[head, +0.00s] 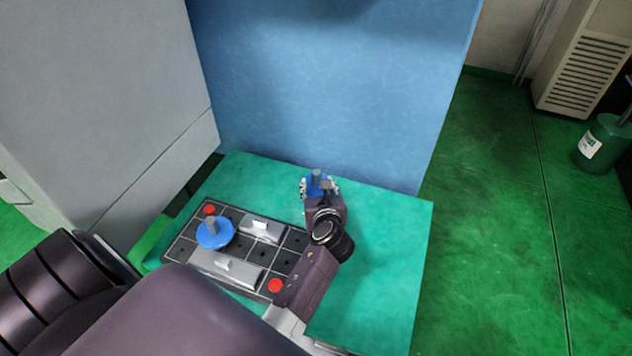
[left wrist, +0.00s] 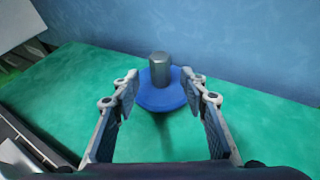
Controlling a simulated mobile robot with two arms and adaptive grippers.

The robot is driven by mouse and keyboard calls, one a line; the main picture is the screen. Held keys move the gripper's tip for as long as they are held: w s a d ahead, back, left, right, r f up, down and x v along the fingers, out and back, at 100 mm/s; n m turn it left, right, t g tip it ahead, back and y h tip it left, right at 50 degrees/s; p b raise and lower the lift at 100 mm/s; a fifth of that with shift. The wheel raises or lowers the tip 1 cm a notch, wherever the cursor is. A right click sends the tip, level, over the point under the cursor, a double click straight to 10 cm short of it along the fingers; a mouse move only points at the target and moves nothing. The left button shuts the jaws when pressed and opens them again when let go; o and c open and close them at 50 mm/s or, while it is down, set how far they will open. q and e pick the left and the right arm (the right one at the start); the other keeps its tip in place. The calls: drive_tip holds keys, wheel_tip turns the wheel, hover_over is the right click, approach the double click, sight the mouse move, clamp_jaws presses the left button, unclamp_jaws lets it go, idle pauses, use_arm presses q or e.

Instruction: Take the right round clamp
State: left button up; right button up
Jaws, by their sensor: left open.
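The right round clamp is a blue disc with a grey metal post (head: 315,174), at the back of the green table top, off the fixture plate. My left gripper (head: 320,187) is at this clamp, its arm reaching from the front. Another blue round clamp (head: 214,235) sits on the dark fixture plate (head: 180,249) at left. My right gripper is not in view.
The plate also carries grey blocks (head: 262,228) and red round pieces (head: 275,286). A blue wall panel (head: 330,95) rises right behind the table, and a grey cabinet (head: 110,90) stands at left. The right part of the green table top (head: 390,260) is clear.

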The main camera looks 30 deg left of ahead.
sight(317, 181)
use_arm(q)
drive_tip(key=shift+x, duration=1.2)
drive_tip(key=shift+c, duration=0.5)
clamp_jaws()
drive_tip(key=shift+r, duration=0.1)
